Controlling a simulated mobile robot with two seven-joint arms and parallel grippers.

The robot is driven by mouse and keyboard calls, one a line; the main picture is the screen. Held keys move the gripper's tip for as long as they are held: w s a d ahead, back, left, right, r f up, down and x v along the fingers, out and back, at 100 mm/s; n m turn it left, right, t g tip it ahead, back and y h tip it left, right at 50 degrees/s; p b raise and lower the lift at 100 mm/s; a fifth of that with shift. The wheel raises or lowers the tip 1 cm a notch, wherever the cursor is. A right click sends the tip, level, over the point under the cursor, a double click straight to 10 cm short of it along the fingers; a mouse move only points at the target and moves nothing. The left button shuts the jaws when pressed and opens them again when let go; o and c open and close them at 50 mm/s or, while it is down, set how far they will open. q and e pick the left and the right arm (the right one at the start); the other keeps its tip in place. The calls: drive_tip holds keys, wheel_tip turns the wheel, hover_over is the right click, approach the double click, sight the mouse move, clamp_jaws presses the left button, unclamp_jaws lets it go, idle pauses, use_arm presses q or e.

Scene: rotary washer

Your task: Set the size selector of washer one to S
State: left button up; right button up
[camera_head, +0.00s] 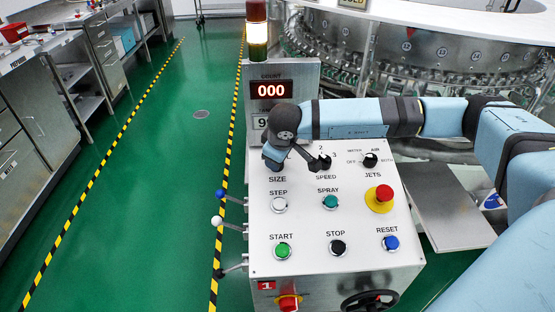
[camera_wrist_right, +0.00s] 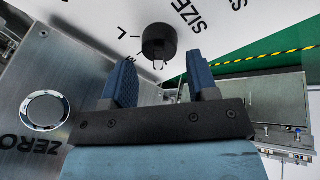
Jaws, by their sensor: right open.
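Washer one's control panel (camera_head: 308,228) carries the label "1" and a SIZE label. My right gripper (camera_head: 273,158) is above the SIZE area in the head view and hides the selector there. Contact cannot be told. The knob's pointer direction is unclear. My left gripper is not in view.
The SPEED knob (camera_head: 321,163) is close right of my gripper, and the JETS knob (camera_head: 370,160) is further right. A red emergency button (camera_head: 384,192) and the STEP button (camera_head: 279,204) are nearby. The counter display (camera_head: 271,90) stands behind. Ball-tipped levers (camera_head: 217,221) stick out left.

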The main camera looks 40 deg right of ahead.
drive_tip(key=v, duration=1)
drive_tip(key=shift+p, duration=0.45)
drive_tip(key=shift+s, duration=0.15)
